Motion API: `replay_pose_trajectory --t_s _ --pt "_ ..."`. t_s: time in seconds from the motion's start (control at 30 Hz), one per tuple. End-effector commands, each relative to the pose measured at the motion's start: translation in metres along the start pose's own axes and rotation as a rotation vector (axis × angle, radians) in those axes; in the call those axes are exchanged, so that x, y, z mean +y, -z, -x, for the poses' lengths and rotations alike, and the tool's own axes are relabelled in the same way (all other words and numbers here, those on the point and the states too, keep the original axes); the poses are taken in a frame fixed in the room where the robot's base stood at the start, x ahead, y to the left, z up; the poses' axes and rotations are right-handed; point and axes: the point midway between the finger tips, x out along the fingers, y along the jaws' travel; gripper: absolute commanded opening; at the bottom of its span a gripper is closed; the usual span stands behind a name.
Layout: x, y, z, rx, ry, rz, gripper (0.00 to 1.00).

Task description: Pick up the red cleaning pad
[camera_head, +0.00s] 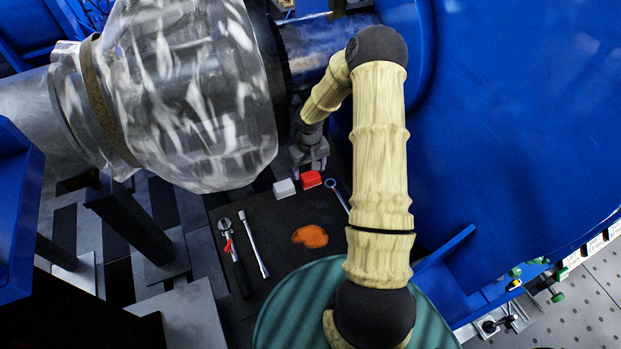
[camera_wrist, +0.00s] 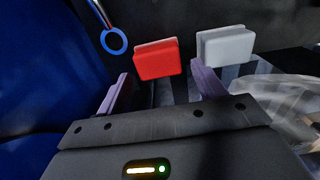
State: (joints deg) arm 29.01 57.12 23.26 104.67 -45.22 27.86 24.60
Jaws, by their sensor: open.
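The red cleaning pad (camera_head: 310,179) lies on the dark mat (camera_head: 283,217) near its far edge. It also shows in the wrist view (camera_wrist: 156,61), ahead of my gripper and between the lines of its two fingers. My gripper (camera_head: 310,164) is just beyond the pad in the head view. In the wrist view my gripper (camera_wrist: 160,86) has its two purple fingers spread wide with nothing between the tips. I cannot tell the exact gap from fingertips to pad.
A grey-white pad (camera_head: 284,188) lies close left of the red one. A ring-ended wrench (camera_head: 337,194), an adjustable wrench (camera_head: 229,240), a metal rod tool (camera_head: 254,245) and an orange patch (camera_head: 310,236) are on the mat. A plastic-wrapped cylinder (camera_head: 190,85) and large blue housing (camera_head: 510,120) flank my arm.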

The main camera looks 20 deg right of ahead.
Motion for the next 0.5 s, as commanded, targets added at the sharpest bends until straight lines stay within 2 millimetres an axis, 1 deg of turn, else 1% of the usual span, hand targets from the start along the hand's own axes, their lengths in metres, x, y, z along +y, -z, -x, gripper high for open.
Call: replay_pose_trajectory --t_s 0.03,0.2,0.3,0.5 --pt "0.0 -0.001 -0.007 -0.004 0.002 -0.001 0.69" --pt "0.002 0.0 -0.031 -0.003 0.001 0.0 0.69" --pt "0.002 0.0 -0.037 -0.002 0.0 -0.001 0.69" --pt "0.002 0.0 -0.038 -0.001 0.0 -0.003 0.69"
